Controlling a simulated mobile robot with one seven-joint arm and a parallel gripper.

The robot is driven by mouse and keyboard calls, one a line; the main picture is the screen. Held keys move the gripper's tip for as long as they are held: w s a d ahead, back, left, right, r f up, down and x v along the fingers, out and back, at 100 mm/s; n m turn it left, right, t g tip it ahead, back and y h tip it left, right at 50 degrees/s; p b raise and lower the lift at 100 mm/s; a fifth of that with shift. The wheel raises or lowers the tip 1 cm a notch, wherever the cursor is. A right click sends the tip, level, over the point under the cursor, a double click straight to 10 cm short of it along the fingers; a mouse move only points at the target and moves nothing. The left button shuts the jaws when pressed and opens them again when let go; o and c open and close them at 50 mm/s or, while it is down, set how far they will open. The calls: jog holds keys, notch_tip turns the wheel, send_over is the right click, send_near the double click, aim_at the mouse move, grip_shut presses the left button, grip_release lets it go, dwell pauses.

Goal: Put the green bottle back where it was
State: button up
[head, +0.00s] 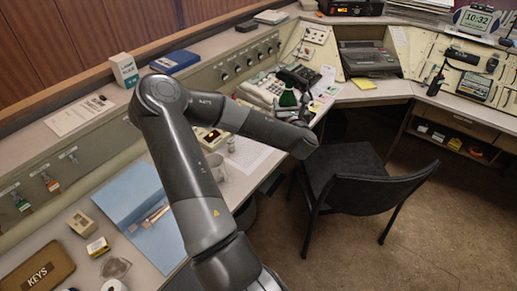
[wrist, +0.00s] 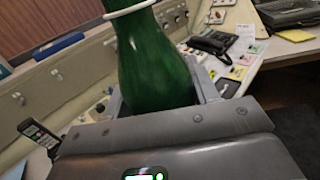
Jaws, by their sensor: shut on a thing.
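The green bottle (head: 288,99) shows in the head view beyond the end of my arm, near the phones on the console. My gripper (head: 297,112) is at the bottle, with its fingers partly hidden by my wrist. In the wrist view the bottle (wrist: 153,62) stands between the fingers of my gripper (wrist: 165,98), which is shut on it. A pale ring circles the bottle near the top edge of that view. The bottle's base is hidden, so I cannot tell whether it touches the desk.
A beige phone (head: 262,89) and a black phone (head: 299,75) sit close by. A black chair (head: 358,178) stands in front of the desk. Open floor (head: 285,235) lies below the chair.

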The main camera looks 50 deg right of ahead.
jog(key=shift+s+d+f, duration=0.15)
jog(key=shift+s, duration=0.2)
notch_tip(320, 180, down, 4)
jog(key=shift+w+f, duration=0.3)
jog(key=shift+f, duration=0.1)
jog(key=shift+w+a+f, duration=0.3)
jog(key=shift+w+f, duration=1.5)
jog(key=shift+w, duration=0.05)
jog(key=shift+w+a+f, duration=0.25)
jog(key=shift+w+f, duration=1.6)
jog(key=shift+w+a+f, duration=0.3)
jog(key=shift+w+f, duration=1.5)
jog(key=shift+w, duration=0.05)
jog(key=shift+f, duration=0.1)
jog(key=o, duration=1.1)
